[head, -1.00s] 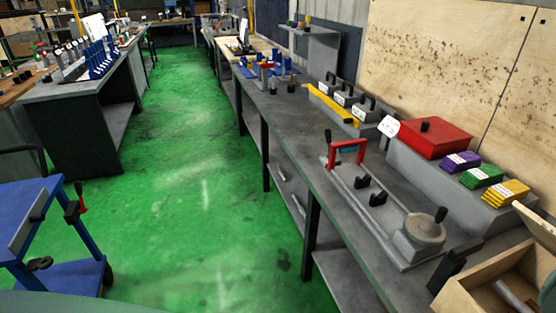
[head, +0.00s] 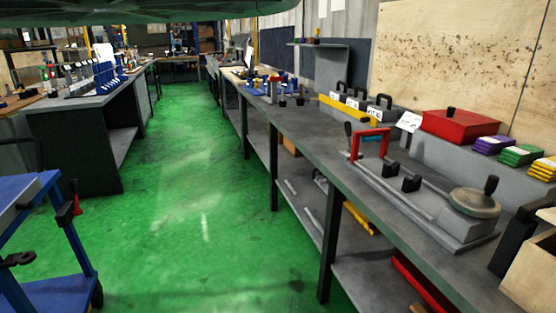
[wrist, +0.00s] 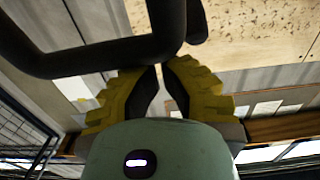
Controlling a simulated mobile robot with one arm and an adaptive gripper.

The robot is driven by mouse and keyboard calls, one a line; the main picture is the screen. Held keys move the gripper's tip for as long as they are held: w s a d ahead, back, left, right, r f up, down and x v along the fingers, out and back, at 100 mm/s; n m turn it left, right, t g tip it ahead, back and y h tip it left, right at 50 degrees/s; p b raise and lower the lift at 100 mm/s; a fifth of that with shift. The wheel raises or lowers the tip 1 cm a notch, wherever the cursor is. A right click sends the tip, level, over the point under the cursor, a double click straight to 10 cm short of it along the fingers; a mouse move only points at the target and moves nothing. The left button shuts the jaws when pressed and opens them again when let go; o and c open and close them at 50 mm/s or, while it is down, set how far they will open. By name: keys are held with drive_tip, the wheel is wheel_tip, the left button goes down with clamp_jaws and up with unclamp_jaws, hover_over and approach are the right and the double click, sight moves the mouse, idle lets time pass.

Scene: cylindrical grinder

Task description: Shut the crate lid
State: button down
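The wooden crate (head: 532,278) is at the lower right edge of the head view, mostly cut off by the frame. A pale board (head: 547,214), apparently its lid, stands tilted up above it, also cut off. In the wrist view, my gripper (wrist: 160,72) has yellow and black fingers drawn together at the tips, with a thin gap and nothing visible held. A dark bent bar (wrist: 95,58) crosses in front of the fingertips; I cannot tell what it belongs to. My gripper does not show in the head view, and the crate is not recognisable in the wrist view.
A long grey bench (head: 365,190) runs along the right wall. A blue cart (head: 45,240) stands at left. The green floor aisle (head: 190,200) is clear.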

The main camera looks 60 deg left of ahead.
drive_tip(key=shift+t, duration=0.9)
drive_tip(key=shift+s+a+f+b, duration=0.1)
drive_tip(key=shift+s+f+b, duration=0.25)
drive_tip(key=shift+f+b, duration=0.75)
drive_tip(key=shift+s+a+f+b, duration=0.1)
drive_tip(key=shift+s+f+b, duration=0.45)
drive_tip(key=shift+b, duration=1)
drive_tip(key=shift+s+a+f+b, duration=0.1)
drive_tip(key=shift+s+f+b, duration=0.05)
drive_tip(key=shift+f+b, duration=1.05)
